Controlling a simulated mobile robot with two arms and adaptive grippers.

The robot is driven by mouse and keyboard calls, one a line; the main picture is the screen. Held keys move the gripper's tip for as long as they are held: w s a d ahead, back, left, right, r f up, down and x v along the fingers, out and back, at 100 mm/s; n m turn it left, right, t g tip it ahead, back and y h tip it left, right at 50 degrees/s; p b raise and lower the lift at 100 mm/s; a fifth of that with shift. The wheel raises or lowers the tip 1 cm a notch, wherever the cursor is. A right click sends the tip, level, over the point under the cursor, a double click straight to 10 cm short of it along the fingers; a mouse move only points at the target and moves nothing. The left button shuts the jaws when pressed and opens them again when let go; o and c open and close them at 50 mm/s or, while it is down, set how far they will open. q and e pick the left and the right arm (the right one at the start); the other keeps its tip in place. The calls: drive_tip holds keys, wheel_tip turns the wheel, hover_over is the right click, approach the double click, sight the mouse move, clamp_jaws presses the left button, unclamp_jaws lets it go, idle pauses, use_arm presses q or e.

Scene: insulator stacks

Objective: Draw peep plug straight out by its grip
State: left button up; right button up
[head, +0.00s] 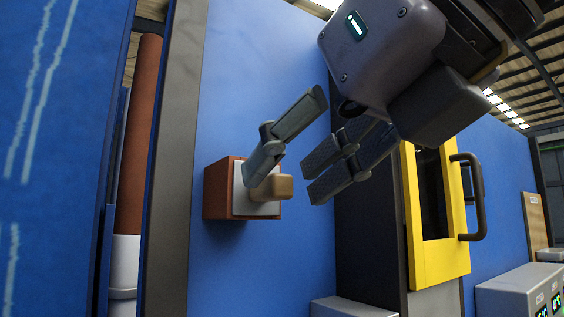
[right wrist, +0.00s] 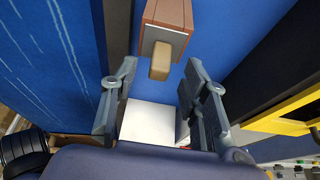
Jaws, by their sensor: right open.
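The peep plug shows as a tan block grip (head: 272,188) on a pale grey plate in a reddish-brown housing (head: 216,190) on a blue wall. My right gripper (head: 290,182) is open, with its fingers spread near the grip. In the head view one finger overlaps the plate and partly covers the grip's upper left side. In the right wrist view the grip (right wrist: 160,62) lies ahead between the two open fingertips (right wrist: 161,72), with space on both sides. I see no contact. My left gripper is not in view.
A yellow-framed door (head: 410,220) with a dark handle (head: 478,200) stands at the right. A grey post (head: 175,150) rises left of the housing.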

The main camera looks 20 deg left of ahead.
sight(284, 179)
drive_tip(key=shift+p+x, duration=0.4)
drive_tip(key=shift+x, duration=1.3)
drive_tip(key=shift+d, duration=0.1)
drive_tip(key=shift+c, duration=0.4)
drive_tip(key=shift+c, duration=0.8)
clamp_jaws()
drive_tip(key=shift+s, duration=0.1)
